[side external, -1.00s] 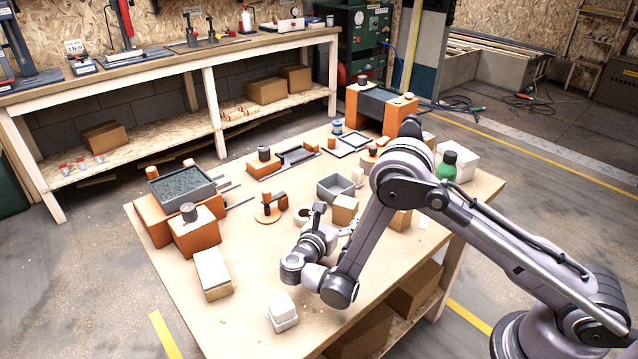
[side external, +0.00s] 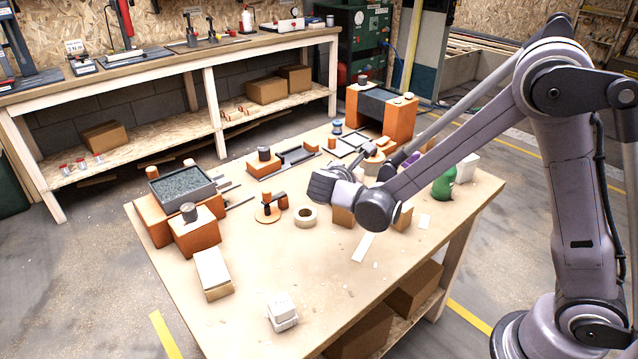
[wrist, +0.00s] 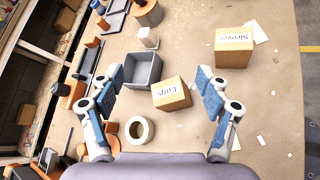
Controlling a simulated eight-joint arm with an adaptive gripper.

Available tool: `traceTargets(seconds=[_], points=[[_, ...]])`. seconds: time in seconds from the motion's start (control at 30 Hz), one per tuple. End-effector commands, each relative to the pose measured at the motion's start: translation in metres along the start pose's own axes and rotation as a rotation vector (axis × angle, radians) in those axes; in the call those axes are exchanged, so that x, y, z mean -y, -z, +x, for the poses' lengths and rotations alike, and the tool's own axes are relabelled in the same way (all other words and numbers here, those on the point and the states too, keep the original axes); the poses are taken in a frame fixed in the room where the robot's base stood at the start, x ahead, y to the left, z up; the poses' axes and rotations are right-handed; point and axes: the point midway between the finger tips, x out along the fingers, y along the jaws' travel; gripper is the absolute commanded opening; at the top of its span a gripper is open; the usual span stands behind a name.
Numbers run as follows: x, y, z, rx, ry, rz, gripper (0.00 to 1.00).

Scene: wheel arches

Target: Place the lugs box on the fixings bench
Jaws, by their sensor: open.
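The lugs box (wrist: 172,95) is a small cardboard box labelled "Lugs" in the wrist view. It stands on the wooden table, and it shows partly behind my arm in the side view (side external: 342,217). My gripper (wrist: 160,76) is open and empty, its blue-grey fingers spread wide. No label names the fixings bench.
A grey open bin (wrist: 143,71) stands close left of the lugs box, and a tape roll (wrist: 139,130) lies just in front. The sleeves box (wrist: 233,48) is farther right. A white box (side external: 282,311) sits near the table's front edge.

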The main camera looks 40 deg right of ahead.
Motion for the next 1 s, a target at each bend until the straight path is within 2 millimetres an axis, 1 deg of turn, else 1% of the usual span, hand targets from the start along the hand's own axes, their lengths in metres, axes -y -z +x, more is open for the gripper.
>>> traceTargets(seconds=[0.03,0.2,0.37,0.5,0.8,1.0], points=[[0.005,-0.01,-0.004,-0.043,0.013,0.065,0.77],[0.022,-0.029,-0.018,-0.197,0.068,0.315,0.77],[0.043,-0.043,-0.037,-0.331,0.139,0.564,0.77],[0.064,-0.051,-0.056,-0.439,0.217,0.791,0.77],[0.108,-0.057,-0.101,-0.641,0.428,1.298,0.77],[0.128,-0.055,-0.123,-0.732,0.568,1.575,0.77]])
